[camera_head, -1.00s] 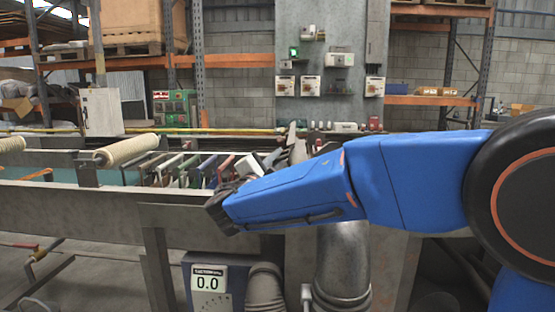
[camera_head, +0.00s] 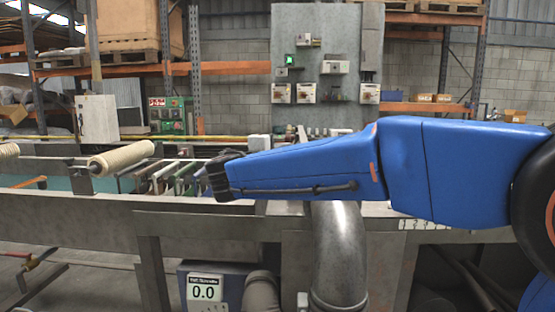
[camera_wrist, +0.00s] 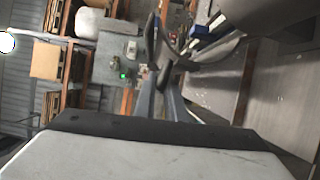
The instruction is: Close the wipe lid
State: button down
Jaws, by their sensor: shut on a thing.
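My gripper (camera_wrist: 160,75) shows in the wrist view as two narrow grey fingers with dark tips, close together. The tips are on a dark curved piece (camera_wrist: 192,62); I cannot tell whether this is the wipe lid. A pale surface with a black edge fills the bottom of that view. In the head view my blue arm reaches left across the bench, and its dark end hides what is behind it. I cannot make out the gripper's fingers there. A small whitish box (camera_head: 258,144) stands just behind the arm; I cannot tell whether it is the wipe container.
A metal bench frame (camera_head: 75,215) runs across the front, with a beige roller (camera_head: 122,157) at left and coloured bars (camera_head: 185,175) near the arm's end. A silver pipe (camera_head: 337,255) and a display box (camera_head: 207,288) stand below. Racks and a grey panel (camera_head: 325,30) are behind.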

jog(key=d+r+m, duration=0.1)
jog(key=d+r+m+g, duration=0.1)
jog(key=d+m, duration=0.1)
jog(key=shift+r+y, duration=0.1)
jog(key=shift+y, duration=0.3)
jog(key=d+m, duration=0.2)
jog(key=d+m+g+y, duration=0.1)
jog(key=shift+s+r, duration=0.1)
jog(key=shift+r, duration=0.25)
jog(key=shift+d+f+m+g+y, duration=0.25)
jog(key=shift+d+m+y, duration=0.7)
jog(key=shift+m, duration=0.45)
jog(key=shift+d+f+m+g+y, duration=0.15)
jog(key=shift+d+m+g+y, duration=0.1)
jog(key=shift+d+m+y, duration=0.9)
jog(key=shift+a+m+h, duration=0.2)
jog(key=shift+m+h, duration=0.05)
jog(key=shift+h, duration=0.05)
